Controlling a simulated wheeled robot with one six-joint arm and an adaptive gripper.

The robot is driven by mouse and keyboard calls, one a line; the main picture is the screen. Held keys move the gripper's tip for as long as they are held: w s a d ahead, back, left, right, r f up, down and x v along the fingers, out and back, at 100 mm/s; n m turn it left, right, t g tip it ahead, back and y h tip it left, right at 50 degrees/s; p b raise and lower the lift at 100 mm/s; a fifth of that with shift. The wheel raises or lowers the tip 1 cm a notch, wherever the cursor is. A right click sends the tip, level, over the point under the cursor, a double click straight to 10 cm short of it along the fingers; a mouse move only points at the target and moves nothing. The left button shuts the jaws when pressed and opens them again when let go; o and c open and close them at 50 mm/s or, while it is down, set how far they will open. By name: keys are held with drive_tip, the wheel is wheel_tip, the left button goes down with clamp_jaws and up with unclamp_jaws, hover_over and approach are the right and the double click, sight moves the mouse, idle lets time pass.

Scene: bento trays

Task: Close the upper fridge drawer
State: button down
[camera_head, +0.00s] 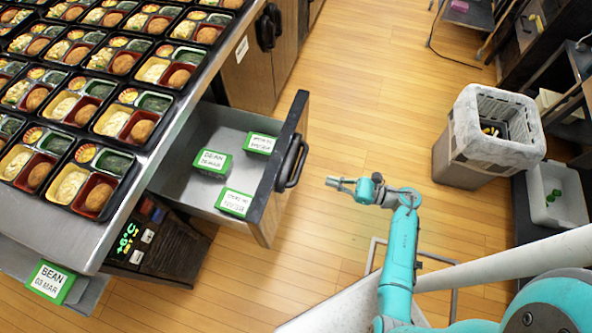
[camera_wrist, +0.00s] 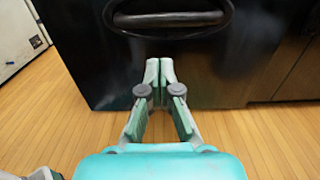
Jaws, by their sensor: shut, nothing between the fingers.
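The upper fridge drawer (camera_head: 262,200) is pulled open below the steel counter in the head view. Its dark front has a black bar handle (camera_head: 292,162). Inside lie several green-lidded boxes with white labels, one of them marked BEAN (camera_head: 212,161). My gripper (camera_head: 333,182) is shut and empty, in front of the drawer and a little right of its handle, apart from it. In the wrist view the closed fingertips (camera_wrist: 159,68) point at the dark drawer front (camera_wrist: 200,75), below the handle (camera_wrist: 172,19).
Bento trays (camera_head: 127,120) cover the counter at upper left. Another green BEAN box (camera_head: 48,281) sits at lower left. A grey bin (camera_head: 489,135) stands on the right. The wooden floor between drawer and bin is clear.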

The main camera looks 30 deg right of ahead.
sight(287, 169)
drive_tip(key=x, duration=1.2)
drive_tip(key=x, duration=3.3)
drive_tip(key=shift+w+a, duration=0.15)
drive_tip(key=shift+a, duration=0.05)
drive_tip(key=v, duration=1.4)
drive_tip(key=shift+s+d, duration=0.2)
